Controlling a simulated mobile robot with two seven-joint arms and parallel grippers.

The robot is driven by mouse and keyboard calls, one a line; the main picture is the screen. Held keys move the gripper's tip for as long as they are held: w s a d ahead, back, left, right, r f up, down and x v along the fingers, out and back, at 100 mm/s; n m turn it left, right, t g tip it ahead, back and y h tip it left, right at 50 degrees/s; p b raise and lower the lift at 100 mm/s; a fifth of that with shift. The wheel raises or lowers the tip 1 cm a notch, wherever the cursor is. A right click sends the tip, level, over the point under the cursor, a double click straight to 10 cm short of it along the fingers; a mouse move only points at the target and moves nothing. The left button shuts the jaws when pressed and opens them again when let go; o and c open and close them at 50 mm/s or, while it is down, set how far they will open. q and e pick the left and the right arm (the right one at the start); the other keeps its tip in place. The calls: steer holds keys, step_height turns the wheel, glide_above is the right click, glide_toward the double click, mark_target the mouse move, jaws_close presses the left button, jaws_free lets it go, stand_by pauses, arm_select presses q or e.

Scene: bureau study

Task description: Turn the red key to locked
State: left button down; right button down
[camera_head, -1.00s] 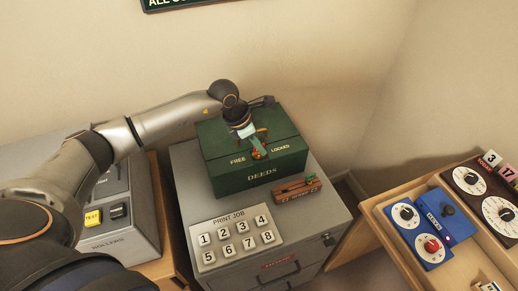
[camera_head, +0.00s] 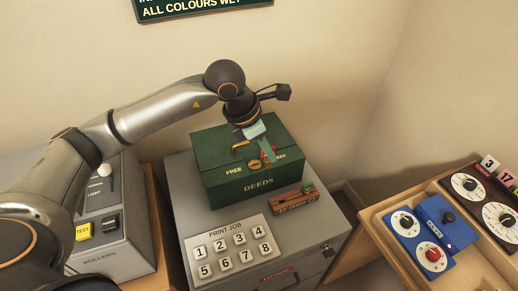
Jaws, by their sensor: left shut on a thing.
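The green deeds box (camera_head: 228,187) stands on the grey cabinet, with FREE on the left and LOCKED on the right of its lid. LOCKED is partly hidden by my gripper. My left gripper (camera_head: 267,154) reaches down over the lid from above and is shut on the red key, tilted so its fingers cross the LOCKED label. Only small bits of the red key (camera_head: 264,153) show between the fingers, next to a brass lock plate (camera_head: 254,163). The exact key angle is hard to tell. My right gripper is not in view.
A PRINT JOB keypad (camera_head: 232,248) and a small wooden block with a green part (camera_head: 294,199) lie on the grey cabinet (camera_head: 183,200). A rollers panel (camera_head: 110,255) stands at left. Blue and dark dial boxes sit in a wooden tray (camera_head: 385,250) at right.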

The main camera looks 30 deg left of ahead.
arm_select(q)
steer(key=s+d+r, duration=0.2)
steer(key=s+d, duration=0.1)
steer(key=d, duration=0.1)
steer(key=w+a+f+b, duration=0.2)
steer(key=w+a+f, duration=0.1)
steer(key=w+a, duration=0.6)
steer(key=f+b, duration=0.2)
steer(key=f, duration=0.1)
steer(key=a+f+b, duration=0.1)
steer(key=f, duration=0.1)
steer(key=shift+s+f, duration=0.15)
steer(key=shift+s, duration=0.2)
steer(key=shift+f+b, duration=0.75)
steer(key=shift+f, duration=0.15)
steer(key=shift+a+f, duration=0.1)
steer(key=shift+f, duration=0.15)
steer(key=shift+f+b, duration=0.7)
